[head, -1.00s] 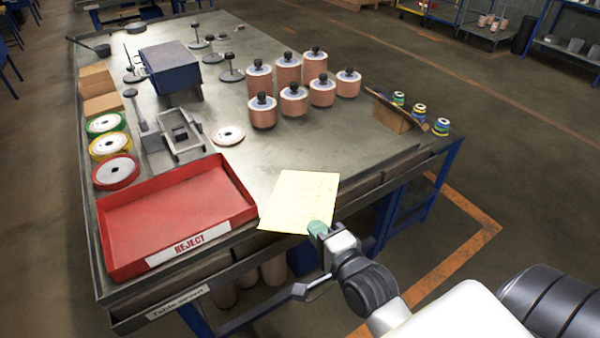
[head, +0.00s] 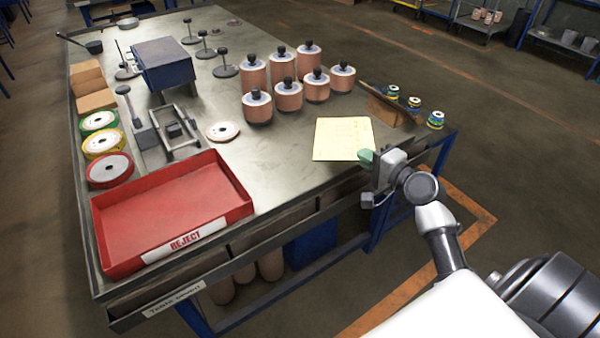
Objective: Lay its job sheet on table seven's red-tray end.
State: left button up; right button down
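The job sheet (head: 343,138), a pale yellow page with faint lines, is over the right part of table seven's top, in front of the copper-coloured cylinders. My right gripper (head: 366,157) is at its near right corner, green fingertip on the paper, and appears shut on it. I cannot tell whether the sheet touches the top. The table (head: 278,176) has a label on its near edge reading "Table seven". The red tray (head: 172,205), marked REJECT, stands at the table's near left end and is empty. My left gripper is not in view.
Several capped copper-coloured cylinders (head: 288,97) stand behind the sheet. A brown angled stand (head: 388,109) and small coloured stacks are to its right. A white disc (head: 222,131) and a grey metal fixture (head: 174,132) lie behind the tray. Bare tabletop lies between tray and sheet.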

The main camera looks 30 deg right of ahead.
jog(key=shift+w+a+f+p, duration=0.15)
jog(key=shift+w+a+f, duration=0.55)
jog(key=shift+a+f, duration=1.1)
jog(key=shift+w+a+f+p, duration=0.2)
jog(key=shift+w+a+f, duration=0.5)
jog(key=shift+a+f, duration=1.1)
jog(key=shift+w+a+f+p, duration=0.15)
jog(key=shift+w+a+f, duration=0.55)
jog(key=shift+a+f, duration=1.1)
jog(key=shift+a, duration=0.1)
jog(key=shift+f, duration=0.1)
jog(key=c, duration=1.3)
grip_release()
jog(key=shift+c, duration=0.2)
jog(key=shift+s, duration=0.1)
